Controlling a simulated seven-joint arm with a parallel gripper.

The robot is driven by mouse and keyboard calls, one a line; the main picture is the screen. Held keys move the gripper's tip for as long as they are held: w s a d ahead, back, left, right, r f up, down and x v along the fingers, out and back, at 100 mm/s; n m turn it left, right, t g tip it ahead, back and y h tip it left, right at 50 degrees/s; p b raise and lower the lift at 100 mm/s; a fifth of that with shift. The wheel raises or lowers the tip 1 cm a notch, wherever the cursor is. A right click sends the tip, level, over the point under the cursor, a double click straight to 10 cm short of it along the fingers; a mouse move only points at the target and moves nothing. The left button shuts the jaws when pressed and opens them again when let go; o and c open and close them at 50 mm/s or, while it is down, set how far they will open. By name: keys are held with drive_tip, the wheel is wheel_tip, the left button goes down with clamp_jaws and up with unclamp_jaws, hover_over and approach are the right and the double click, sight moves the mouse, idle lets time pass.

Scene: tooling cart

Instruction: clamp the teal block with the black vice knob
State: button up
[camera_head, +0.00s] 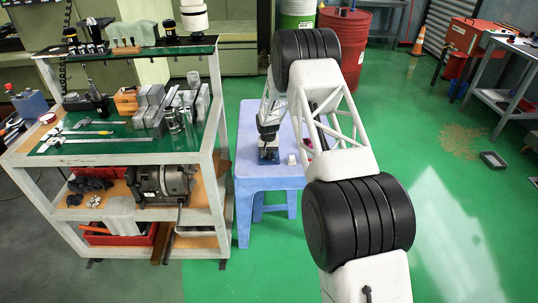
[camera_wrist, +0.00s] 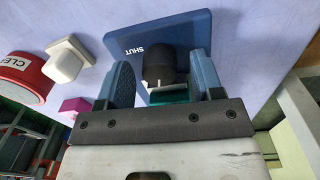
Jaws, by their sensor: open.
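The black vice knob (camera_wrist: 158,68) stands over a blue plate (camera_wrist: 175,28) marked "SHUT" in the wrist view. My gripper (camera_wrist: 160,64) is open, with one blue finger on each side of the knob. A gap shows on the left; the right finger is close to the knob, and I cannot tell whether it touches. Part of the teal block (camera_wrist: 170,95) shows just below the knob, between the fingers; the rest is hidden. In the head view, my gripper (camera_head: 268,134) points down over the vice (camera_head: 268,158) on the blue stool.
A white block (camera_wrist: 68,62), a magenta block (camera_wrist: 74,105) and a red round tin (camera_wrist: 20,78) lie left of the vice in the wrist view. The blue stool (camera_head: 262,183) is small. A loaded tooling cart (camera_head: 215,150) stands close on its left.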

sight(269, 154)
drive_tip(key=shift+a+r, duration=0.15)
drive_tip(key=shift+r, duration=3.6)
drive_tip(key=shift+f, duration=0.15)
drive_tip(key=shift+f, duration=3.75)
drive_tip(key=shift+d, duration=0.2)
drive_tip(key=c, duration=0.9)
